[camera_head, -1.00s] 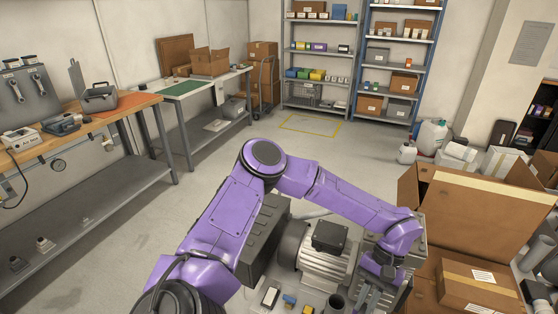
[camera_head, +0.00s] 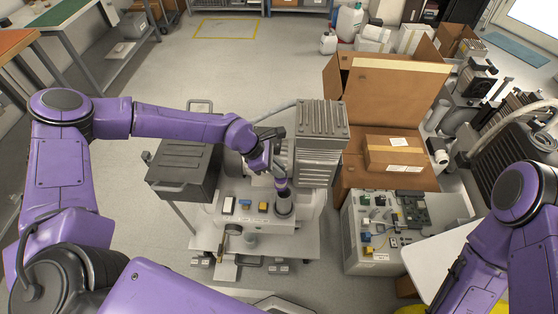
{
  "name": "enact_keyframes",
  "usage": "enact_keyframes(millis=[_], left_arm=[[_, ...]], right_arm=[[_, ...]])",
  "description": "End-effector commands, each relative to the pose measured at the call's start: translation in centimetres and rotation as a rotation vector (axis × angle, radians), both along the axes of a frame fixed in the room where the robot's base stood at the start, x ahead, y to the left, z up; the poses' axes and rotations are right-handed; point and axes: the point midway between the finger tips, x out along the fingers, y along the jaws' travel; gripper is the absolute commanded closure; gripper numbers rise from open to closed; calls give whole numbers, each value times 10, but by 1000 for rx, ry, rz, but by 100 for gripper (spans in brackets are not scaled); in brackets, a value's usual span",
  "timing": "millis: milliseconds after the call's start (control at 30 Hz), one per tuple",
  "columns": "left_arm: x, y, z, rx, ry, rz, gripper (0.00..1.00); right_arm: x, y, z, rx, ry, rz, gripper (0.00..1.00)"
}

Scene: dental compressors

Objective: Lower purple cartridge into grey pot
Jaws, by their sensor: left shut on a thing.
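My left gripper (camera_head: 280,169) is shut on the purple cartridge (camera_head: 282,185), which hangs below the fingers. The cartridge looks roughly upright, and its upper part is hidden by the gripper. The grey pot (camera_head: 284,206) is a short, open-topped cylinder at the right end of the pale machine top. The cartridge is right over the pot's mouth; I cannot tell whether its lower end is inside the rim. My right arm shows at the right edge, but its gripper is not in view.
Small blue and yellow blocks (camera_head: 263,206) sit left of the pot. A tall ribbed grey unit (camera_head: 321,140) stands close behind it, and a dark grey case (camera_head: 185,170) is at left. Cardboard boxes (camera_head: 395,95) and a bench of electronics (camera_head: 385,225) are at right.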

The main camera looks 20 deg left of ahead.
Motion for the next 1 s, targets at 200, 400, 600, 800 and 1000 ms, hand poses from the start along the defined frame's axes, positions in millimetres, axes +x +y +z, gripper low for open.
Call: enact_keyframes(millis=[200,400,600,800,1000], left_arm=[[5,-6,7,1,-3,139,100],[5,-6,-2,0,1,154,100],[5,-6,-23,1,1,153,100],[5,-6,-40,0,1,154,100],[5,-6,-41,0,1,154,100]], right_arm=[[0,0,5,0,0,0,53],[0,0,-3,0,0,0,53],[0,0,-19,0,0,0,53],[0,0,-31,0,0,0,53],[0,0,-32,0,0,0,53]])
